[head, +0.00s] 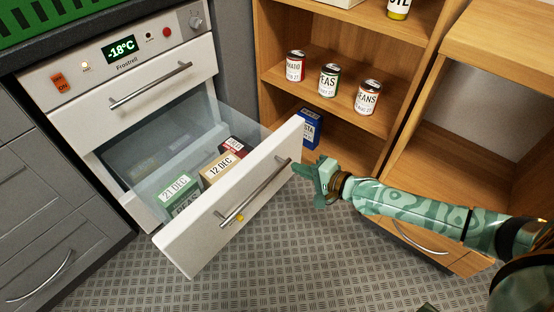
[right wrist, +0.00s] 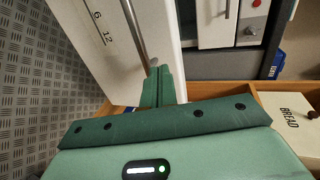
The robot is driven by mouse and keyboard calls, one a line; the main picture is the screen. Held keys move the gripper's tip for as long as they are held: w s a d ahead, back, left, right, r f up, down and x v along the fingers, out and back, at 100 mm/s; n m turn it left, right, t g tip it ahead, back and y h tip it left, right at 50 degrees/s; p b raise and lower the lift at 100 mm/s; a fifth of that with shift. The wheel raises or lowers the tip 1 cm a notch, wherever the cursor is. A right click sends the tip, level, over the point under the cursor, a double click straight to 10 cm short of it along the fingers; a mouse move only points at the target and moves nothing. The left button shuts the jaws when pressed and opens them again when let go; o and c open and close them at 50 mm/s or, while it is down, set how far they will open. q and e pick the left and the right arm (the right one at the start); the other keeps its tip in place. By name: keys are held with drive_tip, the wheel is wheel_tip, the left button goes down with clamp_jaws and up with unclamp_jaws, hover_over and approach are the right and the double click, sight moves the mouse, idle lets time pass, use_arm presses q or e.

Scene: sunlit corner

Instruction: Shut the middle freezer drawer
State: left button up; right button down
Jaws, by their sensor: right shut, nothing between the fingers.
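The middle freezer drawer (head: 195,240) is pulled well out of the white freezer (head: 75,95) in the head view. Its white front carries a long metal bar handle (head: 256,194). Boxes stand inside it, among them a green one (head: 172,198) marked 21 DEC and a tan one (head: 217,170) marked 12 DEC. My right gripper (head: 303,172) is shut and empty beside the right end of the drawer front. In the right wrist view its fingers (right wrist: 158,75) are together near the handle's end (right wrist: 134,28); I cannot tell whether they touch. My left gripper is not in view.
Wooden shelves (head: 337,98) with several cans and a blue box (head: 311,131) stand right of the drawer. A wooden cabinet (head: 450,140) stands further right. Grey cabinets (head: 30,190) stand left. The patterned floor (head: 300,265) before the drawer is clear.

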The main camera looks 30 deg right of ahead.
sight(270, 155)
drive_tip(key=x, duration=0.6)
drive_tip(key=shift+w+r+b, duration=0.15)
drive_tip(key=shift+r+b, duration=0.15)
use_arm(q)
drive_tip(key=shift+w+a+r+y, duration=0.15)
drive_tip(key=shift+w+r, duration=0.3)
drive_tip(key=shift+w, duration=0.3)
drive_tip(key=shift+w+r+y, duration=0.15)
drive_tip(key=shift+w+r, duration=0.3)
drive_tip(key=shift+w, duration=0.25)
use_arm(e)
drive_tip(key=shift+w+a, duration=0.25)
drive_tip(key=shift+w, duration=0.4)
